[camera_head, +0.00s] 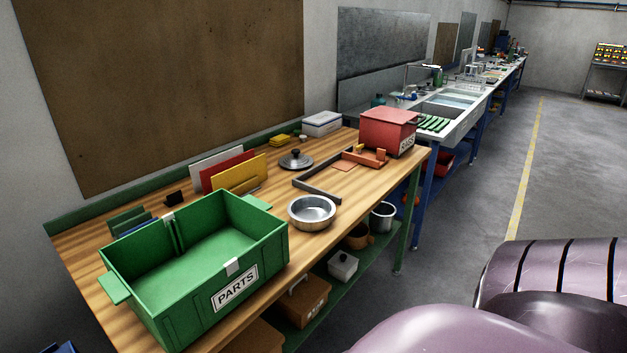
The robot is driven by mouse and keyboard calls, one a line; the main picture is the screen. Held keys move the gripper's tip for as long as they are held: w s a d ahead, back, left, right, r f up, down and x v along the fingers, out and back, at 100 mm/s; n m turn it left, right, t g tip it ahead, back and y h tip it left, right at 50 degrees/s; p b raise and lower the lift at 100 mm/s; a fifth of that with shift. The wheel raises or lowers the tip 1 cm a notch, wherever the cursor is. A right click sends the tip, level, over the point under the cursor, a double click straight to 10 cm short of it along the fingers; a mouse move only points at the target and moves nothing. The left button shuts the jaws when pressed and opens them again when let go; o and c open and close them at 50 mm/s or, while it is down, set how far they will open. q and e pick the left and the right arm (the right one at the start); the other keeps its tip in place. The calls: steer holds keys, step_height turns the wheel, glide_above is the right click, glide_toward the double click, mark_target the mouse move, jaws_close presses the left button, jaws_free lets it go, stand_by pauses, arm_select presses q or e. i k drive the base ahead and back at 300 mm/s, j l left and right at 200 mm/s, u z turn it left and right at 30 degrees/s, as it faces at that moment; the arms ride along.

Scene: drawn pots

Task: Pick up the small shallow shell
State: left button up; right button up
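A small shallow round metal bowl (312,214), which looks like the shallow shell, sits upright and open on the wooden workbench (285,240). It is near the bench's front edge, just right of the green PARTS crate, and looks empty. Neither of my grippers is in view. Smooth purple shapes at the lower right look like parts of my own body, and nothing touches the bowl.
The green PARTS crate (262,236) fills the bench's left end. A dark angled frame (318,189) lies right behind the bowl. A red box (388,130) stands at the right end. Upright coloured boards (240,174) stand behind. The floor (455,215) to the right is clear.

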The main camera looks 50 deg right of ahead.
mark_target(308, 213)
steer(key=l, duration=1.75)
steer(key=i+u, duration=0.05)
